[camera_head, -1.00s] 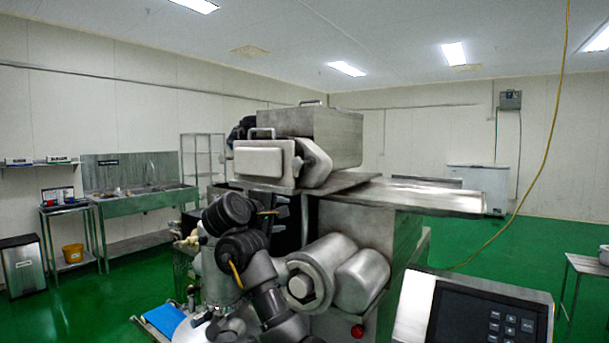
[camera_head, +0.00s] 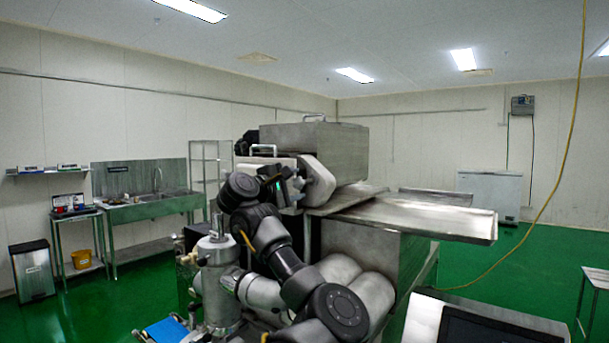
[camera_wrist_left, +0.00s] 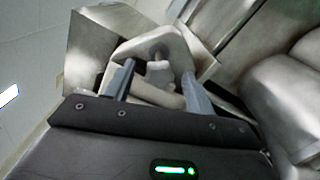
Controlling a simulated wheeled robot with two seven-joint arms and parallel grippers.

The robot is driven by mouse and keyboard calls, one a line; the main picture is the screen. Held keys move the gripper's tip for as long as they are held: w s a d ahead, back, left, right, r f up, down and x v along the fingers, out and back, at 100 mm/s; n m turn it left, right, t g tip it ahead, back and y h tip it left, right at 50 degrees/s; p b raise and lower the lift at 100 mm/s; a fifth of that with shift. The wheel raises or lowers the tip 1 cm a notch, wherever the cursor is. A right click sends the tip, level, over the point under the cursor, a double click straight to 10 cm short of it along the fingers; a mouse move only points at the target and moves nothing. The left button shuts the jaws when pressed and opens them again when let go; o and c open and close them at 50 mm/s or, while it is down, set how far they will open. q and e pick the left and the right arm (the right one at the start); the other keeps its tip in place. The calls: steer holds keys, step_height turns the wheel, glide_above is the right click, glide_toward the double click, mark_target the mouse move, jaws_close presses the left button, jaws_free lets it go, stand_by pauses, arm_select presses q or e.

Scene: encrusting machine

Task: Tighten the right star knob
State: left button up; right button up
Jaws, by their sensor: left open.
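My left gripper (camera_head: 292,184) is raised at the near side of the machine's upper housing (camera_head: 318,150). In the left wrist view the two fingers of the gripper (camera_wrist_left: 159,70) are open and apart. They point at a pale, rounded triangular part (camera_wrist_left: 150,46) with a dark recess and a small stub showing between the fingertips. I cannot tell whether this is the right star knob or whether a finger touches it. No star-shaped knob shows clearly; my arm and gripper cover part of the housing front. My right gripper is not in view.
A flat metal tray (camera_head: 425,215) juts out right of the housing. Large steel cylinders (camera_head: 370,292) lie below, behind my arm. A control panel (camera_head: 490,328) stands at the lower right. A steel canister (camera_head: 215,270) stands left of my arm.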

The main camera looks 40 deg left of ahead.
mark_target(298, 183)
arm_select(q)
steer(key=w+p, duration=0.1)
steer(key=w, duration=0.2)
steer(key=shift+w+r+p, duration=0.1)
steer(key=shift+w+p, duration=0.1)
steer(key=shift+p, duration=0.1)
steer(key=shift+w, duration=0.35)
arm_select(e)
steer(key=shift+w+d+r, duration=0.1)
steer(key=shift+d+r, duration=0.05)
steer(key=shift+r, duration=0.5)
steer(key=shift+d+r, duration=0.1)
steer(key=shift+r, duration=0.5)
arm_select(q)
steer(key=shift+c, duration=0.3)
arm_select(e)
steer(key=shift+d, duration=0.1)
arm_select(q)
steer(key=c, duration=0.9)
steer(key=b, duration=0.2)
steer(key=shift+f+m+b, duration=0.35)
steer(key=shift+m, duration=0.05)
steer(key=shift+r, duration=0.2)
steer(key=o, duration=1)
steer(key=shift+c, duration=0.2)
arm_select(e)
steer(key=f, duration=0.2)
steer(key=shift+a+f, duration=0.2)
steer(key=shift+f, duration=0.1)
